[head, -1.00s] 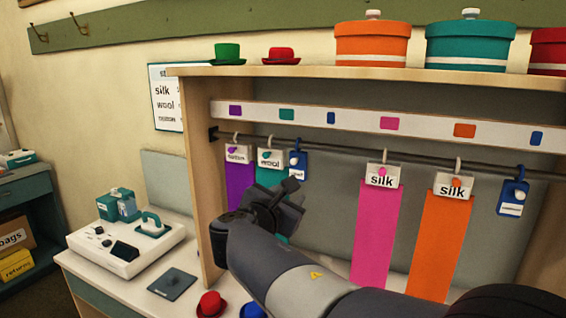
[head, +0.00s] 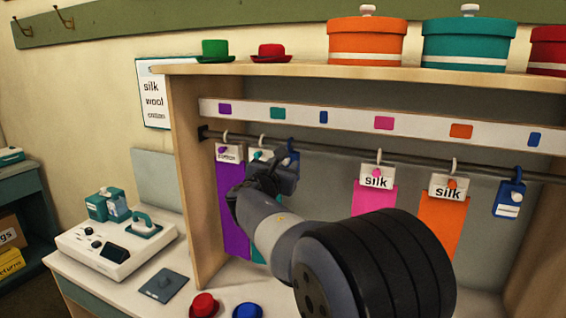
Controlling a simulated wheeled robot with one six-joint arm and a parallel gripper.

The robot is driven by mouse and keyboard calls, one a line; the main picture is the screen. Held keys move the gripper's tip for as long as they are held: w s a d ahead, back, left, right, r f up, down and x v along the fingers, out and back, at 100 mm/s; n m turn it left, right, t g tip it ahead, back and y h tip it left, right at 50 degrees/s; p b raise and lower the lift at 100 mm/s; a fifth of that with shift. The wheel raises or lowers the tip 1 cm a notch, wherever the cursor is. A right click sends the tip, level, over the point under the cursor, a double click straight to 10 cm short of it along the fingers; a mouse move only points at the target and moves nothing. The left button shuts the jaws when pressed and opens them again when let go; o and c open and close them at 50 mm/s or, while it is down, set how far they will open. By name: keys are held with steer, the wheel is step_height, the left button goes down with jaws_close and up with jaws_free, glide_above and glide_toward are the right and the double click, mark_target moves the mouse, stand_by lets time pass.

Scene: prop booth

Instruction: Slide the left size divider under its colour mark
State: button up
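The left size divider (head: 293,151) is a small blue tag on the rail (head: 340,153), just right of the teal ribbon's white card. Its lower part is hidden behind my gripper. A blue colour mark (head: 323,117) on the white strip is up and right of it. My gripper (head: 280,172) is in front of the divider and the teal ribbon; whether it touches them I cannot tell. Its fingers are too dark and overlapped to judge their opening. The right size divider (head: 509,200) hangs at the far right, near another blue mark (head: 534,139).
Purple (head: 233,210), pink (head: 373,198) and orange (head: 440,225) ribbons hang from the rail. Red (head: 204,305) and blue (head: 247,311) small hats stand on the counter below. The rail is bare between the divider and the pink ribbon's hook.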

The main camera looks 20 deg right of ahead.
steer(key=shift+w+d, duration=0.1)
steer(key=shift+c, duration=0.4)
jaws_close()
